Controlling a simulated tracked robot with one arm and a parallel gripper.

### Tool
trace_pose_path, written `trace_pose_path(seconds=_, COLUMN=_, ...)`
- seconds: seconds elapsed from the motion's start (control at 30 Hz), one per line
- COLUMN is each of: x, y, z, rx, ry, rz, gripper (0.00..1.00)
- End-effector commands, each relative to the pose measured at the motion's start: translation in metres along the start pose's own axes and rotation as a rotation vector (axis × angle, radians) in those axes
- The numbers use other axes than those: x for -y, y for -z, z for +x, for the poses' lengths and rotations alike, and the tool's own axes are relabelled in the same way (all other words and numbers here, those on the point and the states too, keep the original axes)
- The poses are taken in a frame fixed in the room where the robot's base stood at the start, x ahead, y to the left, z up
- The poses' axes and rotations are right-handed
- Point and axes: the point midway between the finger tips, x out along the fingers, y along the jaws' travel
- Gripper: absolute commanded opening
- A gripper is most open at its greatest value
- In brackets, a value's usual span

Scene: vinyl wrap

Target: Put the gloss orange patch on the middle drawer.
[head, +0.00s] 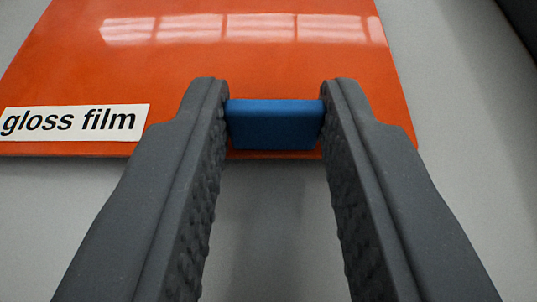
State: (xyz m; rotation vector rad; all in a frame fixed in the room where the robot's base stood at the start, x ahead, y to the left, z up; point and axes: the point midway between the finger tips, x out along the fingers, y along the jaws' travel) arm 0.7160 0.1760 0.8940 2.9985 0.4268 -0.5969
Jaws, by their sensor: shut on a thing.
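The gloss orange patch (290,62) fills the upper part of the head view. It is a flat, shiny orange sheet with window-like reflections and a white label (74,122) reading "gloss film" at its near left corner. A blue grip block (275,123) sits at the patch's near edge. My gripper (275,110) is shut on this blue block, one fingertip against each side. The far edge of the patch is out of frame. No drawer can be made out in this view.
A plain light grey surface (455,130) lies behind and around the patch; I cannot tell whether the patch touches it. A dark object or edge (520,22) shows at the top right corner.

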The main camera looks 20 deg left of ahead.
Motion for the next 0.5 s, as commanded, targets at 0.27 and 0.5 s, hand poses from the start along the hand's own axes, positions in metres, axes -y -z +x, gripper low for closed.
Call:
trace_pose_path(seconds=0.27, x=-0.0004, y=-0.0048, z=0.0018, rx=0.0, ry=0.0, rz=0.0, gripper=0.05)
trace_pose_path(seconds=0.5, x=-0.0008, y=-0.0063, z=0.0024, rx=0.0, ry=-0.001, rz=0.001, gripper=0.48)
